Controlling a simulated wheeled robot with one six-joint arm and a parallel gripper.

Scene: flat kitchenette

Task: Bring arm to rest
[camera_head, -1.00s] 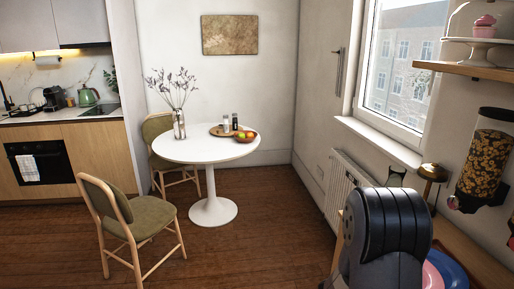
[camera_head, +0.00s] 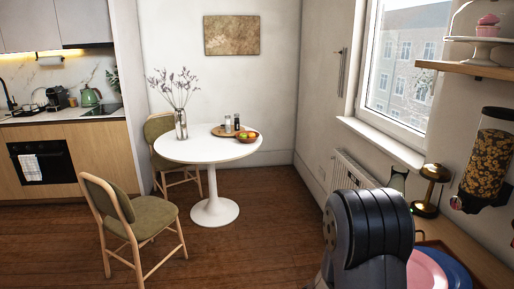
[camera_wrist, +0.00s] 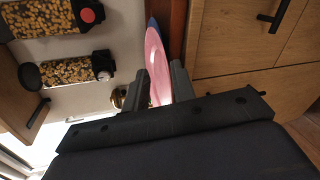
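In the head view a dark, rounded link of my arm fills the lower right, and the gripper itself cannot be seen there. The pink plate (camera_head: 425,272) lies partly behind that link, beside a blue plate (camera_head: 456,272).
The plates lie on a reddish-brown tray (camera_head: 436,245) on the wooden counter (camera_head: 480,250). A brass lamp (camera_head: 430,187) and a cereal dispenser (camera_head: 490,155) are close by. A radiator (camera_head: 347,170) is under the window. A round white table (camera_head: 190,150) and chair (camera_head: 130,215) stand left, with open floor between.

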